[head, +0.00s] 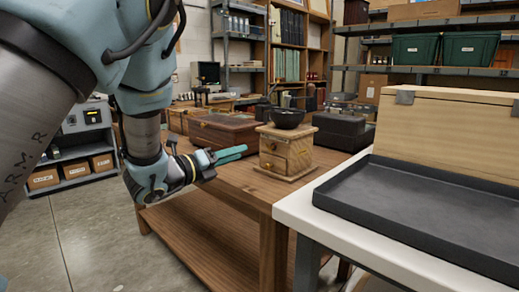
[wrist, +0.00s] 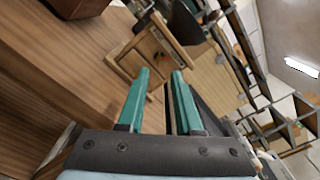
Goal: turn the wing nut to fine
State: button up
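A wooden box grinder (head: 287,152) with small drawers and a dark bowl (head: 288,118) on top stands on the wooden table. A thin dark crank rises above the bowl. In the wrist view the grinder (wrist: 150,50) appears tilted, beyond my fingertips, with its dark bowl (wrist: 186,24) at the upper middle. I cannot make out the wing nut or any fine marking in either view. My gripper (head: 240,153) is left of the grinder, pointing towards it. In the wrist view its two teal fingers (wrist: 162,74) are apart with nothing between them.
A brown wooden case (head: 222,132) lies on the table (head: 250,180) behind my gripper. A black box (head: 340,130) is behind the grinder to the right. At the right, a white-topped bench (head: 300,205) holds a black tray (head: 420,205) and a pale wooden box (head: 450,130).

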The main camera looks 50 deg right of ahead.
aim_at(270, 148)
jog(key=d+p, duration=0.1)
jog(key=d, duration=0.8)
jog(key=shift+s+d+p, duration=0.2)
jog(key=shift+s+p, duration=0.05)
jog(key=shift+p, duration=0.05)
grip_shut()
dwell(1.0)
